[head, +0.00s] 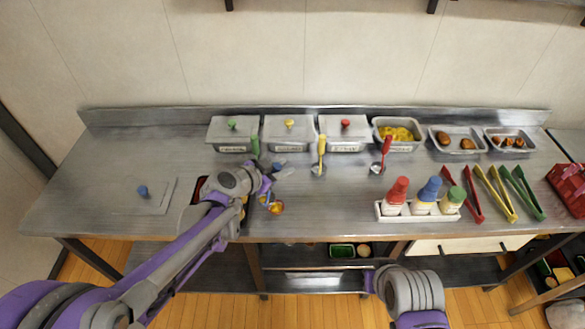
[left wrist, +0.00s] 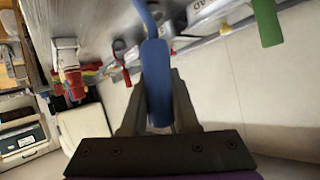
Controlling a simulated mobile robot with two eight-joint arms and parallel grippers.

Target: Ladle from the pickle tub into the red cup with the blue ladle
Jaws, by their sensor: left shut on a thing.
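My left gripper (head: 267,183) is shut on the blue handle of the blue ladle (left wrist: 157,82), which stands between the fingers in the left wrist view. In the head view, yellow-orange matter (head: 275,207) shows just below the gripper, apparently in the ladle's bowl, near the counter's front edge. An open dark container with a red edge (head: 200,185) is mostly hidden behind my left arm; I cannot tell whether it is the pickle tub or holds the red cup. My right gripper (head: 369,282) is low in front of the counter; its fingers are unclear.
A lid with a blue knob (head: 143,191) lies at left. Lidded tubs (head: 289,133) and an open tub of yellow food (head: 397,146) line the back. Yellow (head: 321,150) and red (head: 386,150) ladles stand mid-counter. A bottle rack (head: 420,216) and tongs (head: 495,195) are at right.

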